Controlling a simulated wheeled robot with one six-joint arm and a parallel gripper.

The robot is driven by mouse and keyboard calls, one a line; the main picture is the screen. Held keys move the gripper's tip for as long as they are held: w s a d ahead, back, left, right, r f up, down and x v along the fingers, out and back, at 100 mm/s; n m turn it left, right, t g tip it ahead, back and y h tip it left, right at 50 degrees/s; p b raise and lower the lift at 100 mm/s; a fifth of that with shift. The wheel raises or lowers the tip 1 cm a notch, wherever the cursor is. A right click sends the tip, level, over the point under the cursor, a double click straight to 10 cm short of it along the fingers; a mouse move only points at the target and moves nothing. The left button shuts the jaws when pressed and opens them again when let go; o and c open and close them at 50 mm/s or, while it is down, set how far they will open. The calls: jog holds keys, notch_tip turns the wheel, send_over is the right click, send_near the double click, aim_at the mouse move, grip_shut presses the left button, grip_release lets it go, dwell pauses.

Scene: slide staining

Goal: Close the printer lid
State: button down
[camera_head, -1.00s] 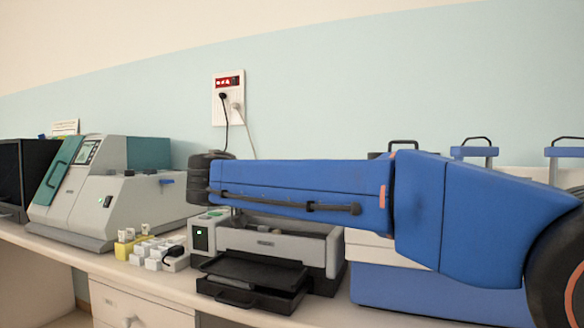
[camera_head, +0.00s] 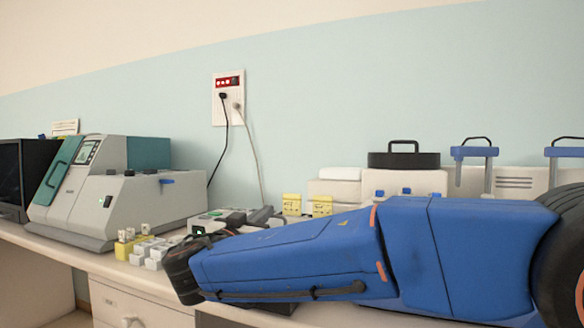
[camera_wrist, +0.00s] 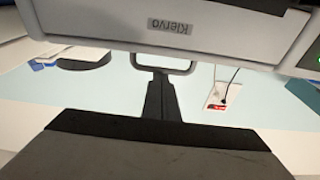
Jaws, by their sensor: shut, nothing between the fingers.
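The printer (camera_head: 213,218) stands on the bench, mostly hidden behind my blue arm in the head view; only some of its top shows. In the wrist view the printer's pale grey face (camera_wrist: 115,22) fills the top, with its name label upside down. A grey loop-shaped handle (camera_wrist: 166,71) shows at that face's edge; I cannot tell whether it belongs to the lid. My gripper (camera_wrist: 160,80) is shut and empty, pointing toward this handle; whether they touch is unclear. The lid's angle cannot be made out.
A large grey and teal machine (camera_head: 130,205) stands left of the printer, with white blocks (camera_head: 150,250) between. Yellow items (camera_head: 292,204), a black round container (camera_head: 404,160) and blue-topped racks (camera_head: 474,152) are behind my arm. A wall socket (camera_head: 228,97) has cables hanging down.

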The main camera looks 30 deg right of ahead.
jog(key=shift+s+a+f, duration=0.15)
jog(key=shift+f, duration=0.65)
jog(key=shift+a, duration=0.1)
notch_tip(320, 180, up, 5)
jog(key=s+a+f, duration=0.4)
jog(key=s+a, duration=0.2)
jog(key=a, duration=0.1)
jog(key=shift+a+f, duration=0.15)
jog(key=shift+f, duration=0.25)
